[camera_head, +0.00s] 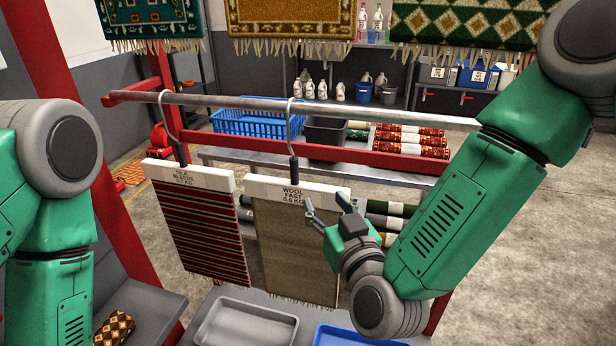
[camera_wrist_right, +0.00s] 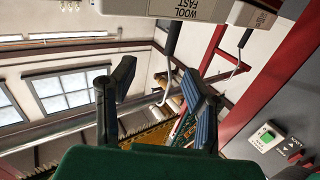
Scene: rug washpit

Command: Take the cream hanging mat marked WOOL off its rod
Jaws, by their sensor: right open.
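The cream mat marked WOOL FAST (camera_head: 290,245) hangs upright under a white header bar (camera_head: 270,190). Its wire hook (camera_head: 288,125) goes over the grey metal rod (camera_head: 235,104). My right gripper (camera_head: 328,208) is open and empty, close in front of the right end of the header bar; I cannot tell whether it touches. In the wrist view the open fingers (camera_wrist_right: 158,95) show with the WOOL header (camera_wrist_right: 185,8) above them at the top edge. My left arm enters at the left, but its gripper is out of view.
A red-striped mat (camera_head: 206,235) with its own label hangs on the same rod, just left. A red crossbar (camera_head: 330,152) runs behind. A grey tray (camera_head: 245,325) and a blue tray (camera_head: 355,337) lie below. A blue basket (camera_head: 255,122) and rolled rugs (camera_head: 410,140) are behind.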

